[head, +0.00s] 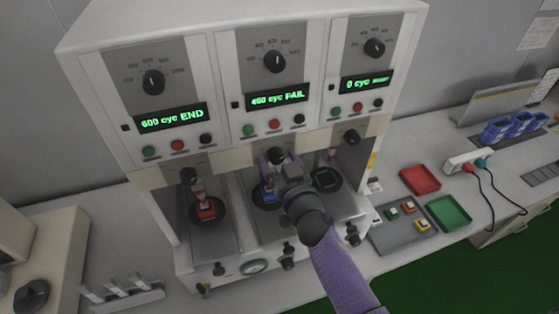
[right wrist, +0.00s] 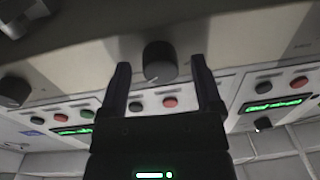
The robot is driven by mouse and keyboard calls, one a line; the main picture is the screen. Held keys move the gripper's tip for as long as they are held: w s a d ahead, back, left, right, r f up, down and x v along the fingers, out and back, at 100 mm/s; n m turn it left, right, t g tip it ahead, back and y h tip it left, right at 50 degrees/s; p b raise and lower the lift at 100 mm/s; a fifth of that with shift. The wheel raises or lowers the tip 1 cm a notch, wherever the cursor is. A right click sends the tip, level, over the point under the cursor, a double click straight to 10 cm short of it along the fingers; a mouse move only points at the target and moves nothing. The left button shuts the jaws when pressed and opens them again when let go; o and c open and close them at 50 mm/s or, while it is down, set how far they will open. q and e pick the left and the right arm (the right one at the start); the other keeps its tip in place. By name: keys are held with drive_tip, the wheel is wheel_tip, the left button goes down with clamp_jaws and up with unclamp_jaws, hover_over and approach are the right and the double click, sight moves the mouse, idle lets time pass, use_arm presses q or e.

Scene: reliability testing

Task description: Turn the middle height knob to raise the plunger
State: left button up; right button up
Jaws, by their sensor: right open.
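The test machine (head: 210,40) has three stations side by side. The middle height knob (head: 276,155) is a dark round knob on the beige band above the middle station, partly hidden by my right gripper (head: 279,163). In the right wrist view the knob (right wrist: 159,62) stands between the two open fingertips of the right gripper (right wrist: 161,72), with a gap on each side. The middle plunger is hidden behind my gripper and arm. A blue piece (head: 266,190) shows in the middle station, partly covered. My left gripper is not in view.
The left height knob (head: 189,175) and right height knob (head: 351,137) flank the middle one. The middle display (head: 275,98) reads 460 cyc FAIL. A red tray (head: 419,179), a green tray (head: 448,212) and a grey tray of small switches (head: 391,238) lie to the right.

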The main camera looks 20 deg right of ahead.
clamp_jaws()
idle(0.3)
drive_tip(key=n, duration=0.5)
drive_tip(key=shift+n, duration=0.3)
drive_tip(key=n, duration=0.6)
drive_tip(key=shift+g, duration=0.3)
drive_tip(key=n+h, duration=0.1)
drive_tip(key=n, duration=1)
drive_tip(key=shift+a, duration=0.1)
drive_tip(key=shift+n+h, duration=0.3)
